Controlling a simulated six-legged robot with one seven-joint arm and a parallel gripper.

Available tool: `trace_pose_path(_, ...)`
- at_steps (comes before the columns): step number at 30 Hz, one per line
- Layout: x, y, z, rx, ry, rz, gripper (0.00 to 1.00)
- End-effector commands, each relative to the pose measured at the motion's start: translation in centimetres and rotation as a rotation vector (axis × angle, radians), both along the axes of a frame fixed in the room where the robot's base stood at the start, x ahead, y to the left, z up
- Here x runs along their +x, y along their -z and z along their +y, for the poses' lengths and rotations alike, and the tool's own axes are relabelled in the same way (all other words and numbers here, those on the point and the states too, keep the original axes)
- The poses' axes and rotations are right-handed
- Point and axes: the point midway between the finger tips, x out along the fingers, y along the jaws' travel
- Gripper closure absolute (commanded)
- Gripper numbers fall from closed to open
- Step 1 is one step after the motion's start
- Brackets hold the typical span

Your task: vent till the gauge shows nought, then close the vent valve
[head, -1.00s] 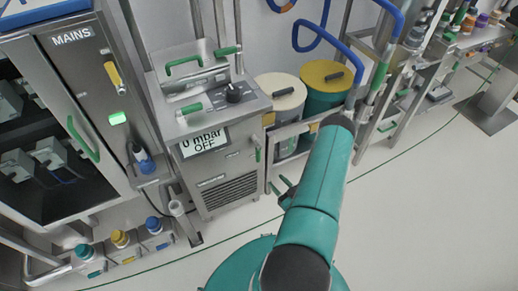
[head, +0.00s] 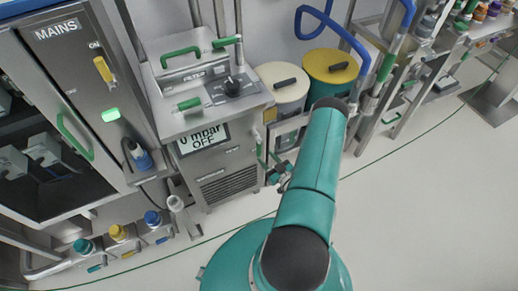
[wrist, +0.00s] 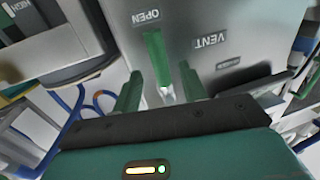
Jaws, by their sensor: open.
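The pump cabinet (head: 228,165) stands left of my arm in the head view. Its gauge display (head: 203,139) reads 0 mbar and OFF. The vent valve's green lever (wrist: 155,55) is in the wrist view, pointing at the OPEN label (wrist: 146,16) beside the VENT label (wrist: 210,41). In the head view the lever shows small on the cabinet's right side (head: 259,150). My gripper (wrist: 160,72) is open, with one green finger on each side of the lever's lower part. Contact cannot be told. In the head view my gripper (head: 279,172) is small beside the cabinet.
A cream-lidded drum (head: 284,80) and a yellow-lidded drum (head: 331,66) stand behind my arm. A blue hose (head: 335,25) hangs above. The floor at right (head: 430,200) is clear.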

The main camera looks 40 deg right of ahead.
Motion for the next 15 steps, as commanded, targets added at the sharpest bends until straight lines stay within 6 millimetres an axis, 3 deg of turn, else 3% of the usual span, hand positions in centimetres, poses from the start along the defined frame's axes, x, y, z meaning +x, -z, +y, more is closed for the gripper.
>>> trace_pose_path(7,4.6,-0.1,-0.6,-0.002,-0.002,-0.003,0.58)
trace_pose_path(15,6.5,-0.1,-0.9,0.000,0.000,-0.001,0.58)
